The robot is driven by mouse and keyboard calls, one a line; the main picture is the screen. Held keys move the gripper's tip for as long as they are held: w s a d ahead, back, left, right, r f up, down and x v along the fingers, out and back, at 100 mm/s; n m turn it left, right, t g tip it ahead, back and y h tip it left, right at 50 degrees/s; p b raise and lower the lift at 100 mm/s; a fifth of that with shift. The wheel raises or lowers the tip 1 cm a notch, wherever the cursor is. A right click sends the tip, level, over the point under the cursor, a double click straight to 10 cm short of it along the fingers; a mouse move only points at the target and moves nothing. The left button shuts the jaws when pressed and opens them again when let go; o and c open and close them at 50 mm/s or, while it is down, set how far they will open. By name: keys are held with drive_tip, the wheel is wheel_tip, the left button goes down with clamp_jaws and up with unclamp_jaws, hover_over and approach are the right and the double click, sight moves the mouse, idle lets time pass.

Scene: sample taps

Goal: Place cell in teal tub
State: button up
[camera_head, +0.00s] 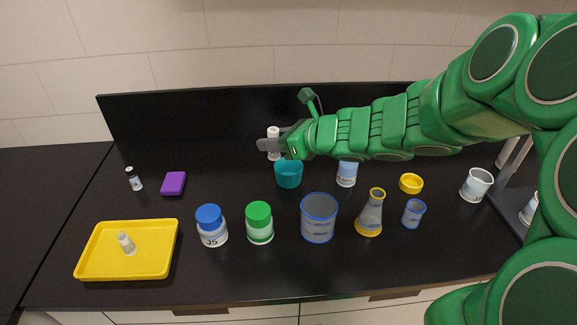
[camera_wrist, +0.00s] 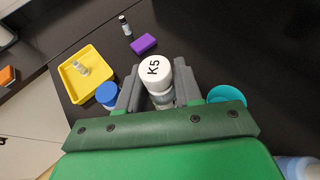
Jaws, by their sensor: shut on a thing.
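My gripper (camera_head: 271,145) is shut on a white-topped cylindrical container (camera_head: 273,133). In the wrist view the container's top (camera_wrist: 155,69) reads "K5", and it sits between the two grey fingers of my gripper (camera_wrist: 158,92). I cannot tell for certain whether this container is the cell. The teal tub (camera_head: 288,176) stands on the black counter, just below and right of the held container in the head view. In the wrist view the tub (camera_wrist: 226,94) is right of the right finger, partly hidden by my gripper. The container is outside the tub.
A yellow tray (camera_head: 93,265) with a small bottle (camera_head: 126,243) is at front left. A blue-lidded jar (camera_head: 210,225), green-lidded jar (camera_head: 259,222), beaker (camera_head: 319,218) and flask (camera_head: 371,212) line the front. A light-blue container (camera_head: 347,174) stands right of the tub.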

drive_tip(key=s+d+n+g, duration=0.1)
drive_tip(key=s+d, duration=0.3)
drive_tip(key=shift+y, duration=0.4)
drive_tip(key=w+a+f, duration=0.1)
drive_tip(key=w+f, duration=0.2)
drive_tip(key=w, duration=0.1)
drive_tip(key=w+f, duration=0.4)
drive_tip(key=w, duration=0.1)
drive_tip(key=w+a+f, duration=0.1)
drive_tip(key=w+f, duration=0.2)
drive_tip(key=w, duration=0.1)
drive_tip(key=shift+w+a+f, duration=0.2)
drive_tip(key=shift+w+a, duration=0.15)
drive_tip(key=shift+f, duration=1.4)
drive_tip(key=o, duration=1)
drive_tip(key=shift+f, duration=0.15)
